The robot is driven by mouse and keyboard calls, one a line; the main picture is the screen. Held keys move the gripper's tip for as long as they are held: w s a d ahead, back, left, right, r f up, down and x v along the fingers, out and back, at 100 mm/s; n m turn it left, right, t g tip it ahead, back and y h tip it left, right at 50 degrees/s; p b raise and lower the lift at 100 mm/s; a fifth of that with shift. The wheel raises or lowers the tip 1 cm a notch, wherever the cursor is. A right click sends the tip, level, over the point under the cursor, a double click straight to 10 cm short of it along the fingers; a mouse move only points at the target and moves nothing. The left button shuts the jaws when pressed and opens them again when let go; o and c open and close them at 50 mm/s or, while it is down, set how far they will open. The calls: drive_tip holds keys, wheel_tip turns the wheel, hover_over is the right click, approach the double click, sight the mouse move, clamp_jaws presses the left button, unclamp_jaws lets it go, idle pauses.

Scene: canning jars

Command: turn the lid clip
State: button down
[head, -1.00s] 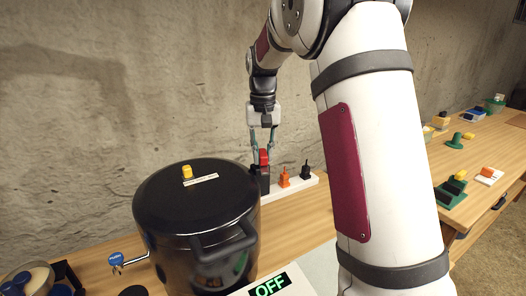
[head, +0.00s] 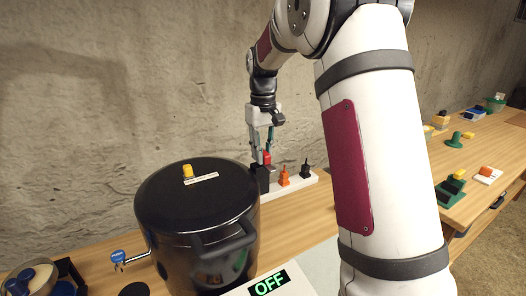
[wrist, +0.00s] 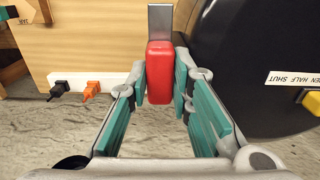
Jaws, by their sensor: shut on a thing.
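The red clip handle (head: 267,157) stands beside the far right rim of the black pot (head: 190,240). In the wrist view the red handle (wrist: 159,72) has a grey metal strip (wrist: 160,22) running up from it. My gripper (head: 264,158) points down over the handle in the head view. In the wrist view my gripper (wrist: 161,88) has one teal-padded finger on each side of the red handle and is shut on it. The black lid (head: 197,200) lies on the pot. The clip's lower part is hard to make out behind the pot rim.
A white power strip with an orange plug (head: 284,179) and a black plug (head: 306,171) lies right of the clip. The lid has a yellow knob (head: 188,171) and a label (wrist: 295,87). A display reading OFF (head: 269,285) is in front. The wall is behind.

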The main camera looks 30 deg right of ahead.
drive_tip(key=c, duration=1.4)
unclamp_jaws()
drive_tip(key=shift+c, duration=0.2)
drive_tip(key=shift+r, duration=0.15)
wheel_tip(320, 180, up, 12)
